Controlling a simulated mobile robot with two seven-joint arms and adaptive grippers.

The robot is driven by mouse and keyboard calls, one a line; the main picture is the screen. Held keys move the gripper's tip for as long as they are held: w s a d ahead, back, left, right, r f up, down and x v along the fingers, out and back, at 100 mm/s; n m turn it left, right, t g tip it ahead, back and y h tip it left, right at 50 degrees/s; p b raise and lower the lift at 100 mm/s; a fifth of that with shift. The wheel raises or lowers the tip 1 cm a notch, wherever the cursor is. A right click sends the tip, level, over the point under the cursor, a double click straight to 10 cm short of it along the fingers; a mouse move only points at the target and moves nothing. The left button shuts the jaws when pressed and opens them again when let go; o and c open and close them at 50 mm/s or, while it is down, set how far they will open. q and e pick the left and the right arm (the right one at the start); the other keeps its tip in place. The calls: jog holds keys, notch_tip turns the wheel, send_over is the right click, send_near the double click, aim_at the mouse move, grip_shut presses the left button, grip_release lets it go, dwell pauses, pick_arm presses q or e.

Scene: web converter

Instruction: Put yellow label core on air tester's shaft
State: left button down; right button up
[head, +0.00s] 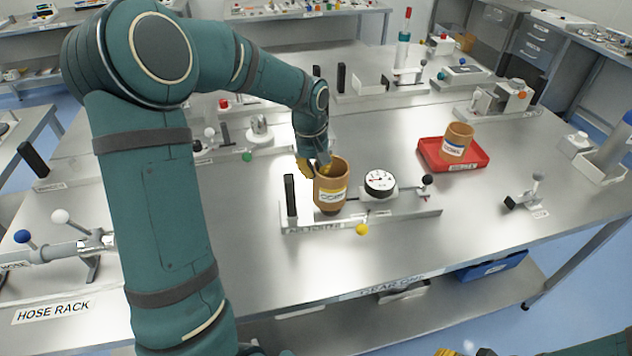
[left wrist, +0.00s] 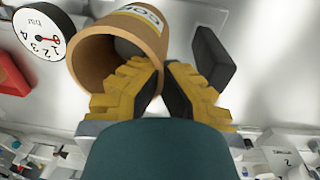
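The yellow label core (head: 331,193) is a brown open-topped cylinder over the left part of the air tester (head: 400,214). It also shows in the left wrist view (left wrist: 113,55). My left gripper (head: 316,170) is at its upper rim, with one yellow finger inside the opening and the other outside, shut on the wall. The wrist view shows these fingertips (left wrist: 163,74) too. The core hides the shaft; I cannot tell whether the core is around it. The tester's dial gauge (head: 380,182) stands to the right. My right gripper (head: 458,351) is mostly cut off at the bottom edge.
A black upright post (head: 291,196) stands just left of the core. A second brown core with a blue label (head: 457,141) stands in a red tray (head: 431,157) at right. A yellow ball knob (head: 361,230) is at the tester's front.

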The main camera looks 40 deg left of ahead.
aim_at(315, 179)
pick_arm(q)
notch_tip(315, 179, down, 4)
jog(key=shift+r, duration=0.2)
jog(key=c, duration=1.1)
grip_release()
jog(key=shift+c, duration=0.2)
jog(key=shift+r, duration=0.1)
notch_tip(315, 179, up, 12)
jog(key=p, duration=0.1)
jog(key=shift+s+a, duration=0.3)
jog(key=shift+a, duration=0.05)
